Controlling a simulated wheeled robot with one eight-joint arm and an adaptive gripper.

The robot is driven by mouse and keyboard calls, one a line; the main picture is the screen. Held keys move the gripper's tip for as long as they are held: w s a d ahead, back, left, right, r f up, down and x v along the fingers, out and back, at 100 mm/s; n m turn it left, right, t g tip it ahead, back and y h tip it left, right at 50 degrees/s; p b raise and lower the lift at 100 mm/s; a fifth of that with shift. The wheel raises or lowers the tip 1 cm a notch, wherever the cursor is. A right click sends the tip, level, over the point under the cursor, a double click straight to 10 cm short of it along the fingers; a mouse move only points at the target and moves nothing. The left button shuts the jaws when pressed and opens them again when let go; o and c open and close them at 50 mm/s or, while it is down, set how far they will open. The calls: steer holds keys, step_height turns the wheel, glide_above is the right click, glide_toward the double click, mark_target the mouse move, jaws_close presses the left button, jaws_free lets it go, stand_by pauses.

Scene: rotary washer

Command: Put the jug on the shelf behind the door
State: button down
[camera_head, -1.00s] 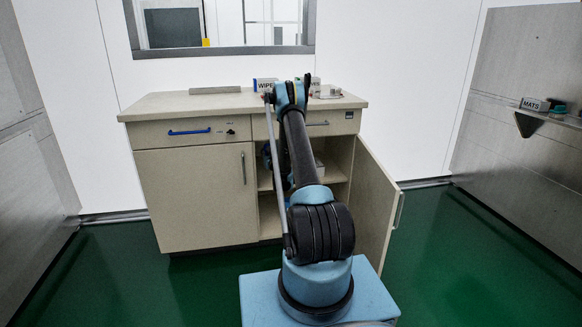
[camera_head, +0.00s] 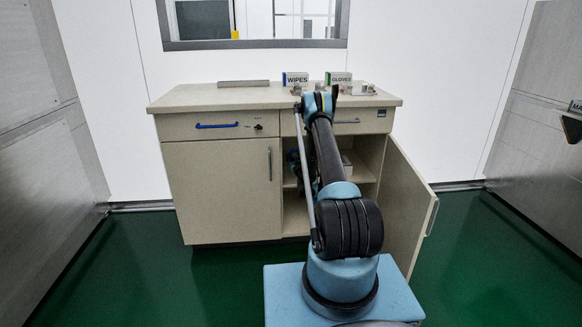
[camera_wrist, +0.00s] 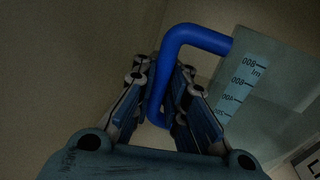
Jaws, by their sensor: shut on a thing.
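In the wrist view my gripper (camera_wrist: 165,105) is shut on the blue handle (camera_wrist: 195,35) of the jug. The jug (camera_wrist: 270,85) is a clear grey body with a pale blue measuring scale, to the right of the fingers. Its lower part runs out of the picture. In the head view the open door (camera_head: 408,205) stands swung out to the right of the cabinet. The shelf (camera_head: 361,176) shows inside the opening, partly behind my arm. The gripper (camera_head: 293,160) is mostly hidden behind my arm at the opening, and the jug cannot be made out there.
The left cabinet door (camera_head: 222,190) is closed, below a drawer with a blue handle (camera_head: 217,126). A wipes box (camera_head: 295,79) and a gloves box (camera_head: 338,79) stand on the countertop (camera_head: 215,98). A light box (camera_head: 347,165) sits on the shelf. Green floor (camera_head: 225,285) is clear at left.

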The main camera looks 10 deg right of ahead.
steer(key=shift+f, duration=1.75)
steer(key=c, duration=1.6)
jaws_free()
